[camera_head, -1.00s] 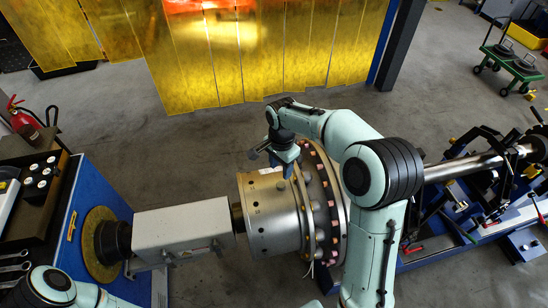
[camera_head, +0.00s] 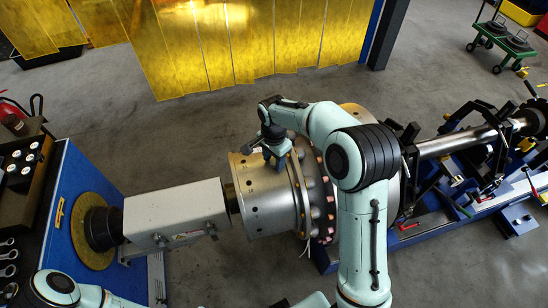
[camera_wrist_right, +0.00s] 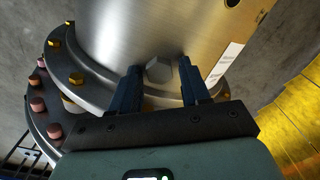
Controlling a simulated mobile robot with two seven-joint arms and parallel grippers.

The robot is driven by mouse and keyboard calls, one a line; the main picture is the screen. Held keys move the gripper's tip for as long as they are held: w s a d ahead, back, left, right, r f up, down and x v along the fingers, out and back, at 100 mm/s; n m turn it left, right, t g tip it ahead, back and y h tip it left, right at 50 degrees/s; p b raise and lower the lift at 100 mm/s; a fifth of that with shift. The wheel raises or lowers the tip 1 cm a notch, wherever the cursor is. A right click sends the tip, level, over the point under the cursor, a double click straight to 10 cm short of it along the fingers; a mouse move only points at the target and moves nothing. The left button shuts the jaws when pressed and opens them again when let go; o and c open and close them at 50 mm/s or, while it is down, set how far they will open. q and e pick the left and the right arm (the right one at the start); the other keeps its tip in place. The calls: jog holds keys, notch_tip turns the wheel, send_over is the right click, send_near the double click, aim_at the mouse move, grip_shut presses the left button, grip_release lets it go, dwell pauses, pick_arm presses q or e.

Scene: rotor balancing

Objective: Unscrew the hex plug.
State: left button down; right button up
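The hex plug (camera_wrist_right: 158,69) is a small grey hexagonal head on the curved side of the silver rotor drum (camera_wrist_right: 110,30), close to its flange. My right gripper (camera_wrist_right: 160,74) is open, with one dark blue finger on each side of the plug. A gap shows between the plug and each finger, so it is not gripped. In the head view the right gripper (camera_head: 271,155) points down at the top of the drum (camera_head: 262,205), and the plug cannot be made out there. My left arm enters at the bottom left; its gripper is out of view.
The flange (camera_wrist_right: 85,85) beside the plug carries several gold and copper-coloured bolts. A grey box-shaped drive housing (camera_head: 175,217) joins the drum on the left. A blue stand with a shaft (camera_head: 460,140) lies to the right. Yellow curtains (camera_head: 230,45) hang behind open floor.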

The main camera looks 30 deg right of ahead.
grip_shut()
jog(key=n, duration=0.6)
jog(key=shift+r+n+p, duration=0.15)
jog(key=shift+n+p, duration=0.25)
jog(key=n, duration=0.6)
jog(key=shift+p, duration=0.4)
jog(key=n, duration=0.4)
jog(key=shift+n+p, duration=0.3)
jog(key=shift+n, duration=0.1)
pick_arm(q)
jog(key=w+r, duration=0.3)
jog(key=shift+r, duration=0.1)
pick_arm(e)
jog(key=shift+n, duration=0.4)
